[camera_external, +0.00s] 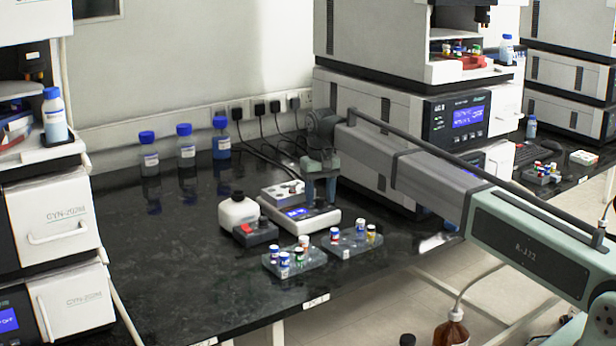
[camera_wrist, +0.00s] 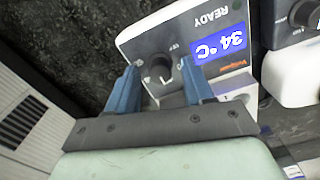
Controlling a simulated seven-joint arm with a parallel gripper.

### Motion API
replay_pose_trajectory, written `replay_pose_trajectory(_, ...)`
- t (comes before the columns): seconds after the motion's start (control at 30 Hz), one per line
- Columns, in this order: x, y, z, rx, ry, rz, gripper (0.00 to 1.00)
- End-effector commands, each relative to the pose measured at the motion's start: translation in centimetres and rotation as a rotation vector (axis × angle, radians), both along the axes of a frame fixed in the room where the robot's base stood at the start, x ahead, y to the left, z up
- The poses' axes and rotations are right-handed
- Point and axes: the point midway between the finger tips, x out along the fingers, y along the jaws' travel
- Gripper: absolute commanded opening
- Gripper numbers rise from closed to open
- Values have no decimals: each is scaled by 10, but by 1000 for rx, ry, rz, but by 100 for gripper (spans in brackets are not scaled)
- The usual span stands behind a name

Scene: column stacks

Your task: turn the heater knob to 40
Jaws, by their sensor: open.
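The heater (camera_wrist: 150,45) is a white unit with a grey panel. It appears upside down in the wrist view, with its blue display (camera_wrist: 219,44) reading 34 °C beside the word READY. Its dark round knob (camera_wrist: 160,67) sits between the two blue fingertips of my open gripper (camera_wrist: 160,75). I cannot tell whether the fingers touch the knob. In the external view the heater (camera_external: 318,222) stands on the black bench, and my gripper (camera_external: 321,182) points down over its back part. The knob is hidden there.
Two vial racks (camera_external: 290,266) (camera_external: 352,245) lie in front. Blue-capped bottles (camera_external: 186,150) stand along the wall. Bench at left is clear.

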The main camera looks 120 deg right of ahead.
Motion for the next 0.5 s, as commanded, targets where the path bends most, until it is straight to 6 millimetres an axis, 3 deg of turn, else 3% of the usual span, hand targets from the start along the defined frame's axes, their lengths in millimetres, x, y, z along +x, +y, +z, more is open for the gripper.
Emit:
replay_pose_trajectory(0.27,0,-1,17,-1,0,0,52)
replay_pose_trajectory(0.5,0,-1,61,-2,1,0,52)
